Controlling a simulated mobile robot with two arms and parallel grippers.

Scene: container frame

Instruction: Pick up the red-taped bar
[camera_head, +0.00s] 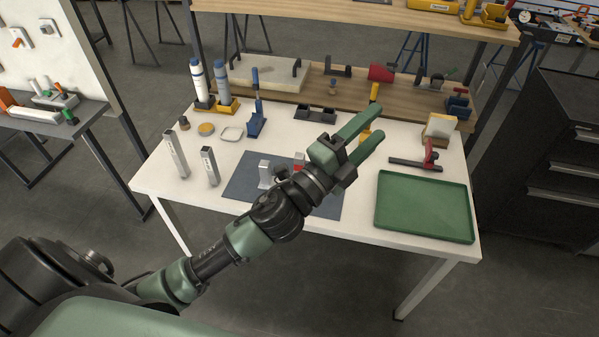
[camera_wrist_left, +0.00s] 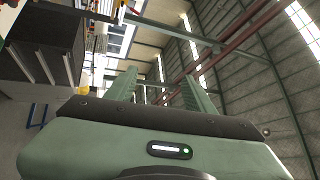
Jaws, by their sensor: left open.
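A small red patch (camera_head: 299,168) shows on the dark mat, partly hidden behind my left arm; I cannot tell whether it is tape on a bar. Two grey metal bars, a left one (camera_head: 175,153) and a right one (camera_head: 210,166), stand upright left of the mat, with no red visible on them. My left gripper (camera_head: 376,126) is open and empty above the table, right of the mat, its fingers pointing to the upper right. In the left wrist view its two fingers (camera_wrist_left: 158,90) are apart with nothing between them. My right gripper is not in view.
The dark mat (camera_head: 240,189) lies on the white table (camera_head: 160,182). An empty green tray (camera_head: 424,205) is at the right, with a red-and-black clamp-like tool (camera_head: 415,163) behind it. Bottles, a blue tool (camera_head: 256,118) and a black holder (camera_head: 316,114) stand toward the back.

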